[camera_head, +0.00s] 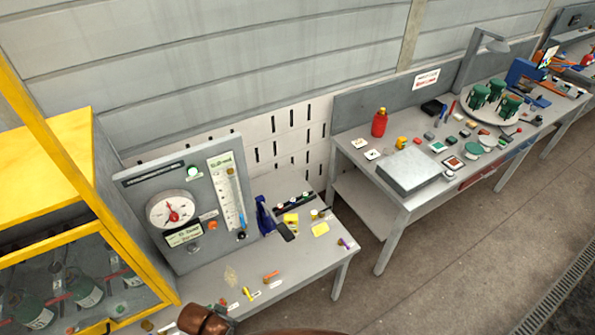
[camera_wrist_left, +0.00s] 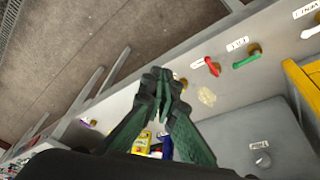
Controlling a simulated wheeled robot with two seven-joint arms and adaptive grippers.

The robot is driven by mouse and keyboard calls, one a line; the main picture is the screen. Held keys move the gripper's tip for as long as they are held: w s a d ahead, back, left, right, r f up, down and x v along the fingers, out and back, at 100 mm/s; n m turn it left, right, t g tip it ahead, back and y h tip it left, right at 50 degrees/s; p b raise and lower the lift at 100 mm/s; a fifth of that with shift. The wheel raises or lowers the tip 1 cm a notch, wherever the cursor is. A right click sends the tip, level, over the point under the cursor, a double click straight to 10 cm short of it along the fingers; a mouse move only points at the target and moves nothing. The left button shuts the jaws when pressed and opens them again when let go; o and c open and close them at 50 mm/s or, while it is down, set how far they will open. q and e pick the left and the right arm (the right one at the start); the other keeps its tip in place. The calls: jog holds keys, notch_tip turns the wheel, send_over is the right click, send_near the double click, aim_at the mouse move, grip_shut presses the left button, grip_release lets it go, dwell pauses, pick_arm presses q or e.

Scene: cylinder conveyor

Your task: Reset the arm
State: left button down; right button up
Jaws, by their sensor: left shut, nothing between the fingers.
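My left gripper (camera_wrist_left: 162,88) shows in the left wrist view as dark green fingers that come together at their tips. It is shut and holds nothing. It is over the grey workbench, with the bench top and the floor beyond it. In the head view a copper-coloured rounded part of mine shows at the bottom edge, and the fingers cannot be made out there. My right gripper is in neither view.
The near grey bench (camera_head: 215,277) carries a gauge panel (camera_head: 147,187), small coloured valves and a yellow card (camera_head: 320,229). A yellow-framed cabinet (camera_head: 45,190) stands at left. A second bench at right holds a red bottle (camera_head: 379,123) and green cylinders. Floor (camera_head: 440,270) is clear.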

pick_arm(q)
jog(key=s+a+r+n+t+y, duration=0.1)
jog(key=s+a+r+n+y, duration=0.4)
jog(key=s+a, duration=0.6)
notch_tip(320, 180, down, 43)
jog(key=m+g+h+b, duration=0.1)
jog(key=h+b, duration=0.2)
jog(key=b, duration=1.1)
jog(key=s+f+g+b, duration=0.1)
jog(key=s+f+b, duration=0.4)
jog(key=s+f, duration=0.4)
jog(key=s+f+m+b, duration=0.1)
jog(key=s+f+b, duration=0.4)
jog(key=s+f, duration=0.5)
notch_tip(320, 180, down, 8)
jog(key=shift+s+a+f+g, duration=0.15)
jog(key=shift+a+f+g, duration=0.15)
jog(key=shift+g, duration=0.1)
